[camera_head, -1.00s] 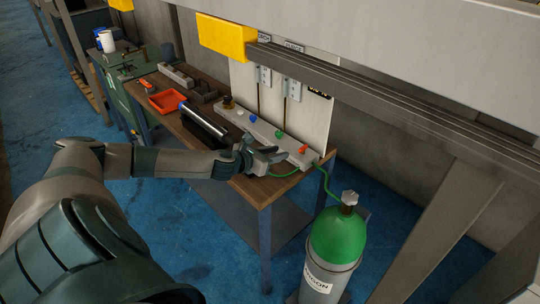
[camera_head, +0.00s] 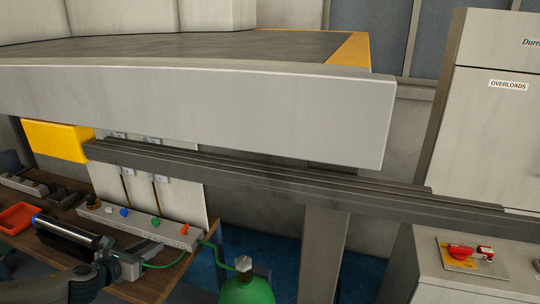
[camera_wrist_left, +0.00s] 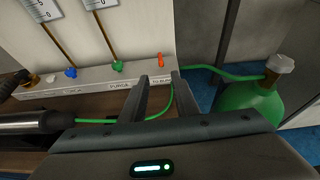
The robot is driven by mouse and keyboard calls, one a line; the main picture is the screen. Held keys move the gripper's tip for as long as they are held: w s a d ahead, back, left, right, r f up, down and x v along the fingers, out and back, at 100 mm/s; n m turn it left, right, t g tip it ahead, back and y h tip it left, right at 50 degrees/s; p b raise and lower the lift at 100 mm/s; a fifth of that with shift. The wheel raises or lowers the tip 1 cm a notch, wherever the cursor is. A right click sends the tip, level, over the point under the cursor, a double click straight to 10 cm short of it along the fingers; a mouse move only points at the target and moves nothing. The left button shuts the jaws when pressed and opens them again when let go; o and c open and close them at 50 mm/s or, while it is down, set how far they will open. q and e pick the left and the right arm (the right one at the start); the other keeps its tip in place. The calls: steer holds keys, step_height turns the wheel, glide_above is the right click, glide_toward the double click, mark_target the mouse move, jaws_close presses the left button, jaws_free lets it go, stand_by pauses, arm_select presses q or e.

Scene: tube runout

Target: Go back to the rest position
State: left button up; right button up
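My left gripper (camera_head: 140,262) is at the lower left of the head view, over the wooden bench in front of the valve manifold. In the left wrist view its two fingers (camera_wrist_left: 154,98) stand apart with nothing held between them. The grey manifold block (camera_wrist_left: 96,75) carries blue, green and orange knobs. A green hose (camera_wrist_left: 225,74) runs from the manifold's right end to the green gas cylinder (camera_head: 246,290), and part of the hose shows behind the fingers. My right gripper is not in view.
The wooden bench (camera_head: 155,288) holds an orange tray (camera_head: 17,218) and a dark cylindrical tool with a silver tube (camera_head: 68,232). A large grey overhead beam with a yellow end block (camera_head: 57,141) crosses above. A cabinet with a red switch (camera_head: 462,252) stands at the right.

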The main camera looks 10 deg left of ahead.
arm_select(q)
steer(key=s+d+f+n+g, duration=0.1)
steer(key=s+d+f+n, duration=0.25)
steer(key=d+n, duration=0.2)
steer(key=s+d+f+n+y, duration=0.1)
steer(key=s+d+f+n, duration=0.25)
steer(key=d+n, duration=0.2)
steer(key=s+d+f+n+g, duration=0.1)
steer(key=s+d+f+n, duration=0.25)
steer(key=d, duration=0.25)
steer(key=s+d+f+n+g, duration=0.2)
steer(key=s+d+n+g, duration=0.15)
steer(key=s+n, duration=0.4)
steer(key=s+d+f+n+g, duration=0.2)
steer(key=s+d+n, duration=0.3)
steer(key=s, duration=0.4)
steer(key=s+d+f+n+g, duration=0.2)
steer(key=s+d+n+g, duration=0.1)
steer(key=s+n, duration=0.55)
step_height(320, 180, down, 31)
steer(key=s+m+b, duration=0.1)
steer(key=s+b, duration=0.1)
steer(key=s+a+f+g, duration=0.2)
steer(key=s+a+f, duration=0.1)
steer(key=s+f, duration=1.4)
steer(key=shift+s+a+h+b, duration=0.2)
steer(key=shift+h+b, duration=0.1)
steer(key=shift+b, duration=0.1)
